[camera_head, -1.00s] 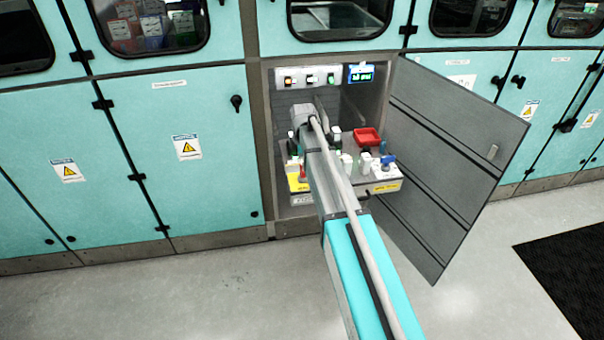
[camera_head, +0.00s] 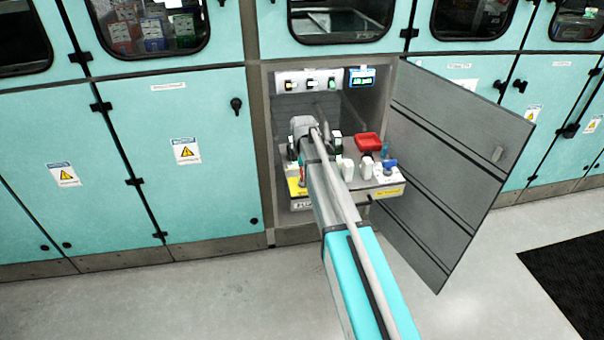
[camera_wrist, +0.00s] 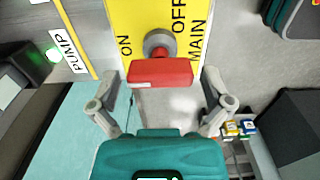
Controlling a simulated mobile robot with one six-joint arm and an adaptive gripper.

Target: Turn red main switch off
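The red main switch (camera_wrist: 160,72) is a red bar handle on a round grey shaft, in the middle of the wrist view. Its yellow plate (camera_wrist: 140,14) reads ON at left, OFF at upper right and MAIN. The bar lies crosswise in this view. My gripper (camera_wrist: 160,76) is open, with one finger at each side of the bar and visible gaps to it. In the head view the red switch (camera_head: 303,182) shows small at the panel's left front, beside my arm; my gripper is hidden there.
A PUMP label (camera_wrist: 62,52) and a green light (camera_wrist: 54,55) are left of the plate. The panel (camera_head: 385,181) stands in an open cabinet with a red tray (camera_head: 368,142) and several small items. The cabinet door (camera_head: 455,165) hangs open to the right.

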